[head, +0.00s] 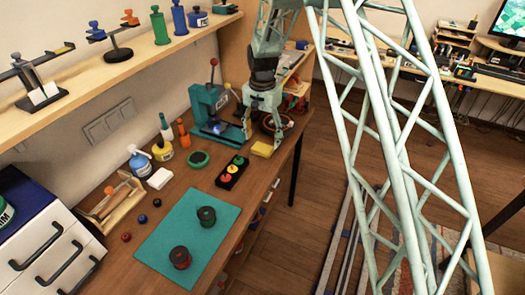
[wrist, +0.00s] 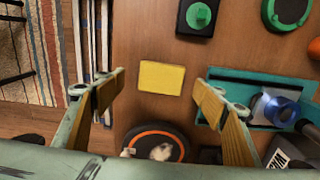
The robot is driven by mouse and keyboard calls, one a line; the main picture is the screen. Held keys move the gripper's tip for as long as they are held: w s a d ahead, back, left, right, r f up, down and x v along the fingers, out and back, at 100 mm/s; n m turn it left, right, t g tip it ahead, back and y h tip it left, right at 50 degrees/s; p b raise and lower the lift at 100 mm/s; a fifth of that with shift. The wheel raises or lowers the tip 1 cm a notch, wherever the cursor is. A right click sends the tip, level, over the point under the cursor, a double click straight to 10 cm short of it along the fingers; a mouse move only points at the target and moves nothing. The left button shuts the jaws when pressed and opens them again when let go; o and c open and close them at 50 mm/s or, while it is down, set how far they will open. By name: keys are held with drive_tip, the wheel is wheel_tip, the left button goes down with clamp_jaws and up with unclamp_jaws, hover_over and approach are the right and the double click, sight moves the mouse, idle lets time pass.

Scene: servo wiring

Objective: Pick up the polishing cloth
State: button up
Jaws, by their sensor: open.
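A flat yellow rectangle, which looks like the polishing cloth (head: 262,149), lies on the wooden workbench near its right edge. In the wrist view the yellow cloth (wrist: 162,77) lies flat between my fingers in the picture, with nothing covering it. My gripper (head: 263,138) is open and above the cloth; its fingers (wrist: 160,92) stand wide apart on either side of it. Nothing is held. The height of the fingertips over the cloth is hard to tell.
A green press (head: 210,108) stands left of my gripper, its base close to one finger in the wrist view. A round orange-rimmed dish (wrist: 155,143) lies close to the cloth. A black block with coloured buttons (head: 231,172) is nearby. The bench edge is close.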

sight(262, 149)
drive_tip(key=shift+w+f, duration=0.15)
drive_tip(key=shift+f, duration=2.45)
drive_tip(key=shift+c, duration=0.6)
drive_tip(key=c, duration=0.7)
